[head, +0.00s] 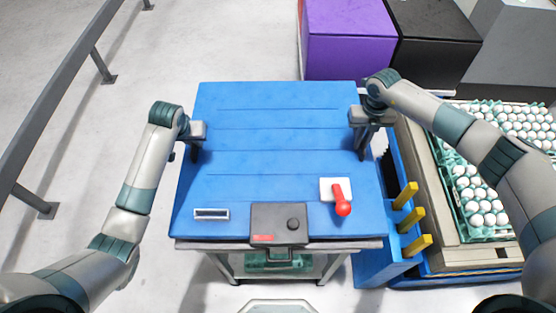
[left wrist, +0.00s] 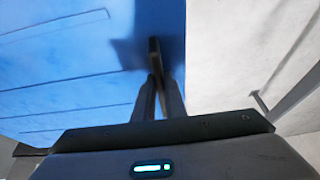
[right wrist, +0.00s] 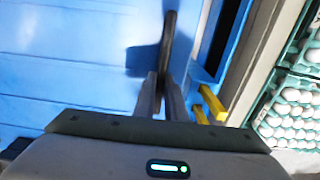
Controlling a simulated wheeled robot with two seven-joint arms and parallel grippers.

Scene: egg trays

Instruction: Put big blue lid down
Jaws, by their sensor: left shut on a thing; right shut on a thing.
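The big blue lid (head: 270,155) is a wide ribbed panel in the middle of the head view, above a grey-framed cart (head: 365,243). My left gripper (head: 194,150) is shut on a dark handle at the lid's left side; the handle shows in the left wrist view (left wrist: 154,52). My right gripper (head: 362,150) is shut on the matching dark handle at the right side, seen in the right wrist view (right wrist: 169,40). The lid looks roughly level. I cannot tell whether it rests fully on the frame beneath.
A red lever (head: 342,204) and a grey latch box (head: 279,224) sit at the lid's front. Yellow posts (head: 410,220) stand right of it. Egg trays (head: 480,200) lie further right. Purple (head: 348,40) and black (head: 432,45) boxes stand behind. A grey rail (head: 60,90) runs at left.

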